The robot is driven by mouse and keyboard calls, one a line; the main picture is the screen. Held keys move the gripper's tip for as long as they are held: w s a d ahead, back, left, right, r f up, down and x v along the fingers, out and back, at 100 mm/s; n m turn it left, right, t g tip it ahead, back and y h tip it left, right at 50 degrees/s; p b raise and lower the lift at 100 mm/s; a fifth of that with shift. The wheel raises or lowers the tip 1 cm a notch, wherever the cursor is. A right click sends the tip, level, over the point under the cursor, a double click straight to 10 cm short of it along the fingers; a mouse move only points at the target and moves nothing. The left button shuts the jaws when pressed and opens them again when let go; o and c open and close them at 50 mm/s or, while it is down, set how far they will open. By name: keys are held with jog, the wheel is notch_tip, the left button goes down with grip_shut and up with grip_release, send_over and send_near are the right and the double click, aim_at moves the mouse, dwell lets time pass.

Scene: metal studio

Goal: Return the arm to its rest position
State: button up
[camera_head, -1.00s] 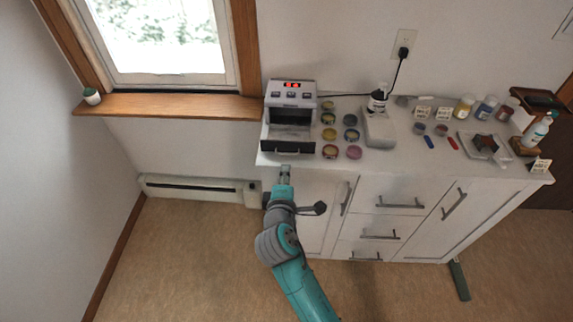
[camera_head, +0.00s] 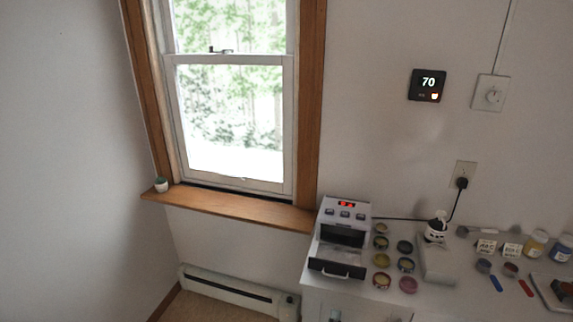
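In the head view, only a small grey tip of my gripper (camera_head: 335,316) shows at the bottom edge, in front of the cabinet below the small oven-like device. The rest of my arm is out of the picture. Whether the fingers are open or shut cannot be made out, and nothing is seen held.
The white device (camera_head: 345,212) with a red display has its dark-fronted drawer (camera_head: 338,268) pulled out over the white counter (camera_head: 400,305). A wooden window sill (camera_head: 235,207) and wall heater (camera_head: 235,290) lie left.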

jog(key=s+d+f+m+y, duration=0.2)
jog(key=s+f, duration=0.2)
jog(key=s, duration=0.7)
jog(key=s+d+f+m+y, duration=0.2)
jog(key=s+f+m, duration=0.15)
jog(key=s, duration=0.75)
jog(key=s+d+r+m, duration=0.1)
jog(key=s+r+m, duration=0.3)
jog(key=s, duration=0.6)
jog(key=s+d+r+m, duration=0.1)
jog(key=s+r+m, duration=0.3)
jog(key=s, duration=0.6)
jog(key=shift+r+m, duration=0.35)
jog(key=shift+r, duration=0.15)
